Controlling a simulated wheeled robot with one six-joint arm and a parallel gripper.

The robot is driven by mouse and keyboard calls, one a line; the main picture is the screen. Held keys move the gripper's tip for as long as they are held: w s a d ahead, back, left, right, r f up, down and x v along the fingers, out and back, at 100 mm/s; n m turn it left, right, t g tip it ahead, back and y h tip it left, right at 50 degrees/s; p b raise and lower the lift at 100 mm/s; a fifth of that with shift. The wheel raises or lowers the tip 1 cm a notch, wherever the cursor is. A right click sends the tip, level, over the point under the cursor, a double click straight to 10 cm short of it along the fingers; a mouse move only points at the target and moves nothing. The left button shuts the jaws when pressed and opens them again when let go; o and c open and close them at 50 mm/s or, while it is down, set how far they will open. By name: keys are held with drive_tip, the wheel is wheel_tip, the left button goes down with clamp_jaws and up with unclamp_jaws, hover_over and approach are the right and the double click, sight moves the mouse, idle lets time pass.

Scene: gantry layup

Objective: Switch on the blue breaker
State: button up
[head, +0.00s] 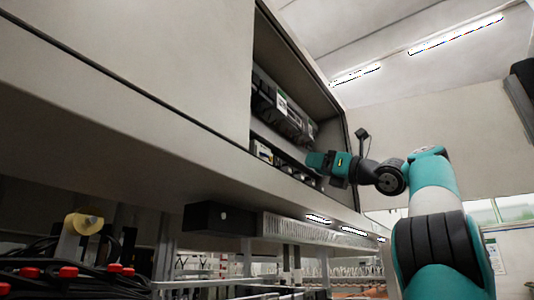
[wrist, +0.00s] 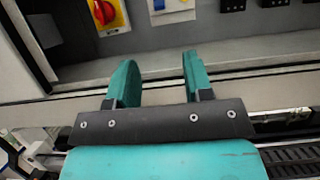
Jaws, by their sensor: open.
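In the wrist view a white plate (wrist: 178,15) with a blue part (wrist: 159,5), seemingly the blue breaker, sits at the top edge, partly cut off. Whether it is on or off cannot be told. My gripper (wrist: 157,62) is open and empty, its two teal fingers pointing at the cabinet panel. The blue part lies beyond the gap between the fingers, apart from them. In the head view my gripper (head: 311,160) is at the opening of the cabinet's recess, and the blue breaker cannot be made out there.
A red rotary switch on a yellow plate (wrist: 116,17) is left of the blue part. Black units (wrist: 232,5) are to its right. The recess has a metal lower ledge (wrist: 230,66) and a side wall. In the head view a large grey cabinet (head: 150,60) surrounds the recess.

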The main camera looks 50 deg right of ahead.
sight(268, 156)
drive_tip(key=p+x, duration=0.8)
drive_tip(key=x, duration=0.7)
drive_tip(key=shift+a+p, duration=0.1)
drive_tip(key=shift+p, duration=0.2)
drive_tip(key=shift+w, duration=0.45)
clamp_jaws()
